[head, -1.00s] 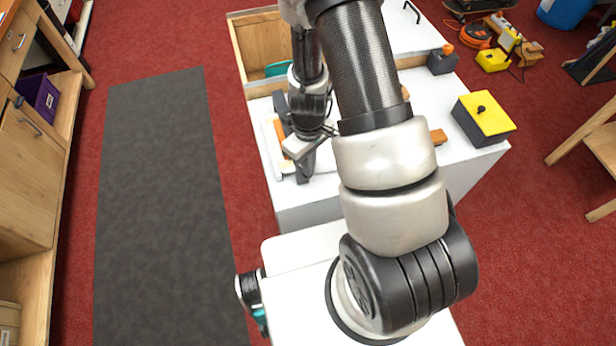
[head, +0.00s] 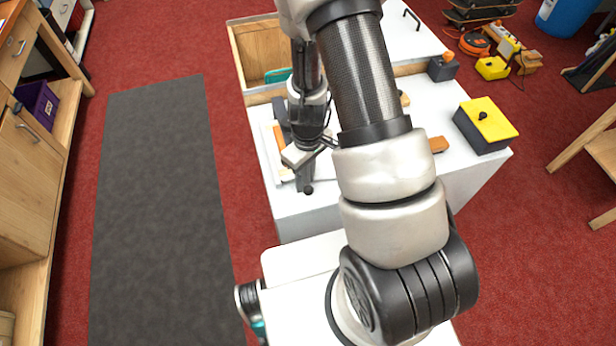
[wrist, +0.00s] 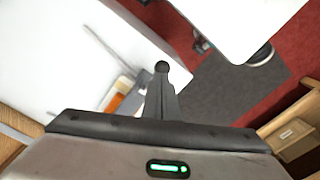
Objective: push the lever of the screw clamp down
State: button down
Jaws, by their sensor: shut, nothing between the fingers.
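My gripper (head: 304,184) is over the near left part of the white bench, its dark fingers together and empty. In the wrist view the shut fingers (wrist: 162,98) point away from the camera.
The white bench (head: 300,211) carries a yellow-lidded box (head: 487,120), an orange-brown block (head: 438,145) and a dark block with an orange knob (head: 442,67). An orange strip (head: 279,139) lies left of my gripper. An open wooden compartment (head: 252,52) is behind. A grey mat (head: 155,200) lies clear at left.

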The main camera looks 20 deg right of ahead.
notch_tip(320, 180, up, 9)
jog(key=p, duration=0.6)
jog(key=shift+f, duration=0.1)
dwell(0.9)
notch_tip(320, 180, up, 22)
jog(key=a+m+t, duration=0.2)
jog(key=m+t, duration=0.1)
jog(key=s+d+r+m+t, duration=0.2)
jog(key=s+r+m, duration=0.1)
jog(key=s+r, duration=0.8)
notch_tip(320, 180, up, 4)
jog(key=shift+s+r+t+p, duration=0.1)
jog(key=shift+s+t+p, duration=0.2)
jog(key=shift+s, duration=0.1)
